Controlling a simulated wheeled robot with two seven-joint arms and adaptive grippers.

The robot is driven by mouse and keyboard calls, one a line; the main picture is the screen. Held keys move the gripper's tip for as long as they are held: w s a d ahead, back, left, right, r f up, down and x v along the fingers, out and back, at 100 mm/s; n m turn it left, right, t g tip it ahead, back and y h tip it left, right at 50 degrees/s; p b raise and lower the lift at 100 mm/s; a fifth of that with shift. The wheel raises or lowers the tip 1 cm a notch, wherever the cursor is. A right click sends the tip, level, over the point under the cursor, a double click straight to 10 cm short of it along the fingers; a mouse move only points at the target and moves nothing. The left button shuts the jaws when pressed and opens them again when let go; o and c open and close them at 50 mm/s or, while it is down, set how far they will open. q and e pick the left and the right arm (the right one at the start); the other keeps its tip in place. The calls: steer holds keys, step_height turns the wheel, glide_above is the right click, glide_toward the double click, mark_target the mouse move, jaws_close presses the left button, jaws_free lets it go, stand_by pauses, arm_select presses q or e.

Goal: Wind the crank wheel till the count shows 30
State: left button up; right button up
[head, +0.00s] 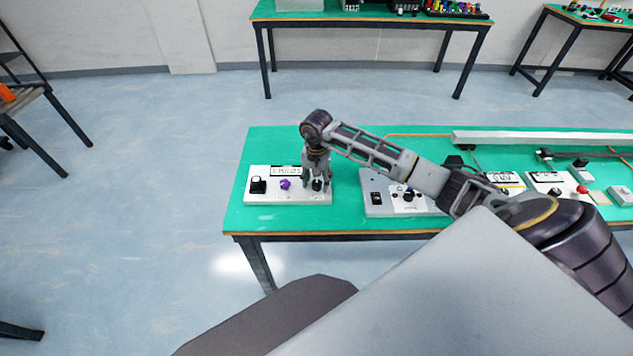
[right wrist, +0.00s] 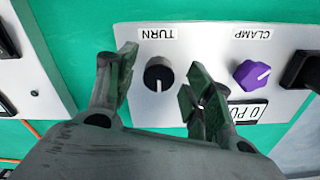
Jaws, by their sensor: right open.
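A white control panel (head: 288,198) lies at the left end of the green table. It carries a black knob marked TURN (right wrist: 159,74), a purple knob marked CLAMP (right wrist: 251,75) and a small count display (right wrist: 246,112). The readable part of the display in the right wrist view starts with "0 PU". In the head view the black knob (head: 317,185) is partly covered by my right gripper (head: 316,178). The gripper is open, pointing down, with a finger on either side of the black knob and gaps visible between. No other crank wheel shows. My left gripper is out of view.
A black switch (head: 258,185) sits at the panel's left end. A grey panel (head: 379,202) stands just to the right, below my forearm. More devices and a long pale bar (head: 530,137) lie farther right. The table behind the white panel is clear.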

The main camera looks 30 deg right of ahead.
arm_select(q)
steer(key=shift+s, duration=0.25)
arm_select(e)
steer(key=shift+f, duration=0.4)
steer(key=c, duration=0.8)
steer(key=shift+c, duration=1.1)
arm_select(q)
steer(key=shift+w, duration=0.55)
